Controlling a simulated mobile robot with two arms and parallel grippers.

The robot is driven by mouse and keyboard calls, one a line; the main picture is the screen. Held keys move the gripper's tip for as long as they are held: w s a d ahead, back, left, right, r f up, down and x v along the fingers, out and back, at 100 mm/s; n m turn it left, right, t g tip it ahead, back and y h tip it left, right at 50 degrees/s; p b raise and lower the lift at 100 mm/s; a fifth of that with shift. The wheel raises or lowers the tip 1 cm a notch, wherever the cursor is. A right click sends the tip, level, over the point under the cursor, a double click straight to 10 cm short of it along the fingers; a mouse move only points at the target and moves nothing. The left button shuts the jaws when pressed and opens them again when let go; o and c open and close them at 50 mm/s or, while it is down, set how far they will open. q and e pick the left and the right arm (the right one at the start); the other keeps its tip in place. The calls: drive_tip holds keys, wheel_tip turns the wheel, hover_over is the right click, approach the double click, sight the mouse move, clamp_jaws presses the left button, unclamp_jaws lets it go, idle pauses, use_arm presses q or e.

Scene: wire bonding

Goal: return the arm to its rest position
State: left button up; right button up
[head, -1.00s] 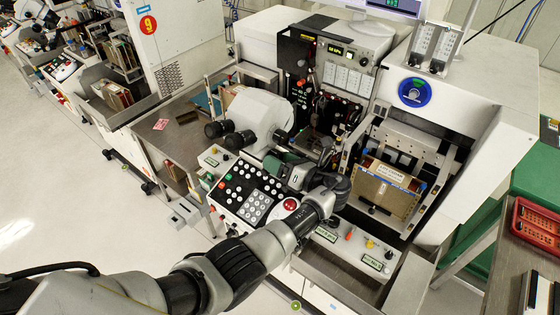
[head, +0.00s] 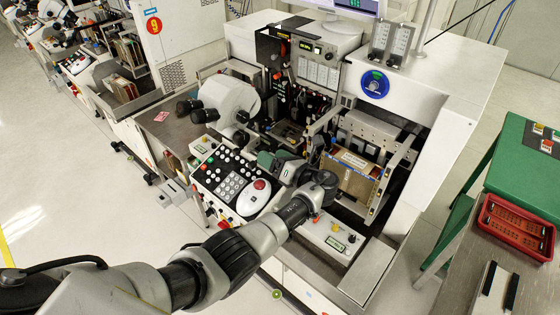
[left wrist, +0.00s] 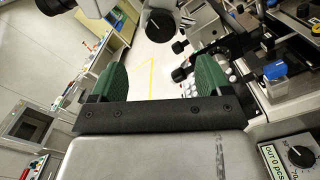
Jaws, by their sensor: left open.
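My left arm reaches in from the lower left of the head view. Its left gripper (head: 275,160) is above the wire bonder's front, near the keypad panel (head: 230,184) and its red button. In the left wrist view the left gripper (left wrist: 161,82) shows two green fingers spread wide apart, with nothing between them. The floor is visible through the gap. My right gripper is in neither view.
The microscope (head: 228,103) stands close behind and left of the gripper. A brown box (head: 353,178) sits in the machine bay to the right. A red tray (head: 517,225) lies on the right-hand table. Open floor lies at left.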

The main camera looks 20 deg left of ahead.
use_arm(q)
drive_tip(key=s+f+n+g+h, duration=0.2)
drive_tip(key=s+f+n+h, duration=0.3)
drive_tip(key=s+f+n, duration=0.4)
drive_tip(key=s+f+n+g+h, duration=0.1)
drive_tip(key=s+f+n+h, duration=0.4)
drive_tip(key=s, duration=0.7)
drive_tip(key=s+d+r+n+h, duration=0.1)
drive_tip(key=s+r+n+h, duration=0.4)
drive_tip(key=s, duration=0.3)
drive_tip(key=s+d+r+n+h, duration=0.2)
drive_tip(key=s+r+n, duration=0.3)
drive_tip(key=s+n, duration=0.35)
wheel_tip(320, 180, down, 33)
drive_tip(key=m+g+b, duration=0.1)
drive_tip(key=b, duration=0.7)
drive_tip(key=s+a+f+b, duration=0.1)
drive_tip(key=s+f+b, duration=0.2)
drive_tip(key=s+f, duration=0.5)
drive_tip(key=s+a+f+g+b, duration=0.1)
drive_tip(key=s+f, duration=0.7)
drive_tip(key=f, duration=0.8)
drive_tip(key=shift+s+a+b, duration=0.4)
drive_tip(key=shift+a+b, duration=0.1)
drive_tip(key=shift+b, duration=0.75)
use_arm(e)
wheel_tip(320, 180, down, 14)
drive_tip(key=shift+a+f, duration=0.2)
